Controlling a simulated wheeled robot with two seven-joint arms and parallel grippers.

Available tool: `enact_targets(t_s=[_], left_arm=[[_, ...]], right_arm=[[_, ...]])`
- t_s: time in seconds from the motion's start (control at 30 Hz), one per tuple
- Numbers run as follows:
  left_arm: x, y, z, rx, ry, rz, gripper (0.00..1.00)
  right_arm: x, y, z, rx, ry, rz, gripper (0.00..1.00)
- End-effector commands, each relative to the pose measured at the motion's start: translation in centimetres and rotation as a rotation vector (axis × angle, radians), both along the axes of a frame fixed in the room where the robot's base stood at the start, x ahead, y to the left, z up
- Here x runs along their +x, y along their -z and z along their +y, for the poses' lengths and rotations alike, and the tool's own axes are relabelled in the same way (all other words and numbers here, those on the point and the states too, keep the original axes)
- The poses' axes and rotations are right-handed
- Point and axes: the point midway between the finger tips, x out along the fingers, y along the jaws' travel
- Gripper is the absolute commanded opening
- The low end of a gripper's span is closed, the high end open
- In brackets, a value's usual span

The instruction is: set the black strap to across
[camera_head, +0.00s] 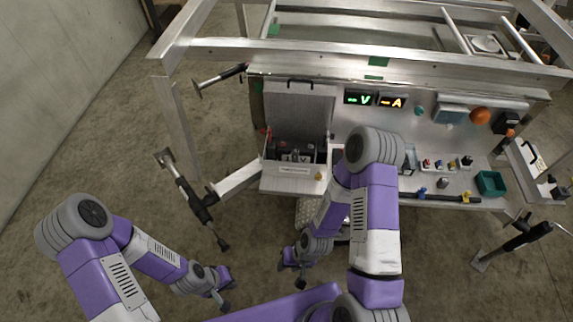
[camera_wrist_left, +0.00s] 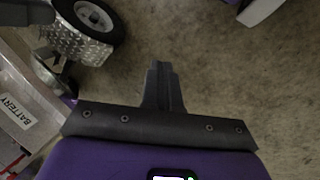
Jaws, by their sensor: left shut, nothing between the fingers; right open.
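An open metal battery box (camera_head: 292,184) hangs on the trailer front, its lid raised. Dark battery parts (camera_head: 290,152) show inside; I cannot clearly pick out the black strap or tell how it lies. The box's edge with a BATTERY label (camera_wrist_left: 18,112) shows at the left of the left wrist view. My left gripper (camera_head: 225,303) is low over the floor, left of and nearer than the box. Its fingers (camera_wrist_left: 163,85) are shut and empty. My right gripper (camera_head: 290,273) is open and empty, below and in front of the box, apart from it.
A wheel (camera_wrist_left: 88,17) and a tread-plate part (camera_wrist_left: 75,45) are near the box. A jack stand (camera_head: 190,198) stands left of the box. A panel with lit displays (camera_head: 375,99) and a shelf with small parts and a green tray (camera_head: 490,184) lie right.

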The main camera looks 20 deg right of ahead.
Motion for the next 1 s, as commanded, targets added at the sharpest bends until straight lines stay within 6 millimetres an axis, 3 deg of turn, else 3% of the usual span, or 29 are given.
enact_targets(t_s=[0.17,0.27,0.37,0.5,0.6,0.7,0.8,1.0], left_arm=[[1.1,0.8,-1.6,-0.027,-0.001,-0.049,0.0],[3.4,1.8,-5.1,-0.092,-0.016,-0.159,0.0],[6.5,1.9,-10.5,-0.212,-0.062,-0.321,0.0],[10.4,-0.8,-17.9,-0.445,-0.198,-0.549,0.0],[12.3,-4.3,-21.3,-0.623,-0.333,-0.676,0.0],[13.4,-7.8,-22.9,-0.783,-0.477,-0.763,0.0],[14.0,-10.7,-23.2,-0.907,-0.603,-0.813,0.0],[14.5,-13.7,-22.6,-1.028,-0.746,-0.853,0.0]], right_arm=[[0.0,1.1,0.0,0.0,0.0,0.0,0.4],[0.0,3.3,0.0,0.0,0.0,0.0,0.4],[0.0,6.4,0.0,0.0,0.0,0.0,0.4],[0.0,11.0,0.0,0.0,0.0,0.0,0.4],[0.0,13.8,0.0,0.0,0.0,0.0,0.4],[0.0,16.1,0.0,0.0,0.0,0.0,0.4],[0.0,17.7,0.0,0.0,0.0,0.0,0.4],[0.0,19.0,0.0,0.0,-0.001,0.0,0.4]])
